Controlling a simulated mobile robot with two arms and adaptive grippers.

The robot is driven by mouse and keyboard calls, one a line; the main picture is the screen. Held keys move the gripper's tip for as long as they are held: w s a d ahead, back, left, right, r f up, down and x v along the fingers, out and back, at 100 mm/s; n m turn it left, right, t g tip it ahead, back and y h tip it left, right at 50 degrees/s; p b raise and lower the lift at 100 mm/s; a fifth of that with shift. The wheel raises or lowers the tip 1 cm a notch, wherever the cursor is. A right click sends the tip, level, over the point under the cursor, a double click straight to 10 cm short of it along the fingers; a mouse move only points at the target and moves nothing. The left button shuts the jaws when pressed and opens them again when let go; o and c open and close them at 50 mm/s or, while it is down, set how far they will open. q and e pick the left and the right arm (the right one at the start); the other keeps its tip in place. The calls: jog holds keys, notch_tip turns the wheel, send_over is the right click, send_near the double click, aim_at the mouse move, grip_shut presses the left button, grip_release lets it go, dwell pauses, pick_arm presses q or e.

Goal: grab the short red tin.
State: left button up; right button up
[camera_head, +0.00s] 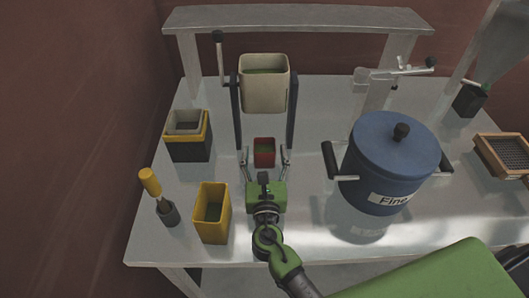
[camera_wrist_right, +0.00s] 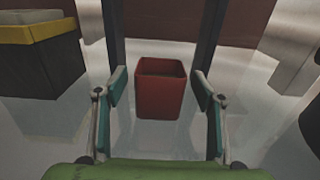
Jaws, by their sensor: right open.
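The short red tin (camera_head: 264,152) stands upright on the metal table, below the cream container and between its two dark legs. In the right wrist view the red tin (camera_wrist_right: 161,92) is centred ahead, between and just beyond the fingertips. My right gripper (camera_head: 265,160) is open, with one finger toward each side of the tin; the fingers show apart from it in the right wrist view (camera_wrist_right: 160,92). My left gripper is not in view.
The cream container (camera_head: 264,88) hangs on a dark frame above the tin. A yellow tin (camera_head: 212,213), a yellow-handled tool (camera_head: 151,182) and a yellow-and-black box (camera_head: 187,146) stand left. A blue pot (camera_head: 389,158) labelled "Fine" stands right. A raised shelf (camera_head: 296,17) spans the back.

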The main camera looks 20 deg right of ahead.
jog(key=shift+x, duration=0.8)
jog(key=c, duration=1.3)
jog(key=shift+r, duration=0.15)
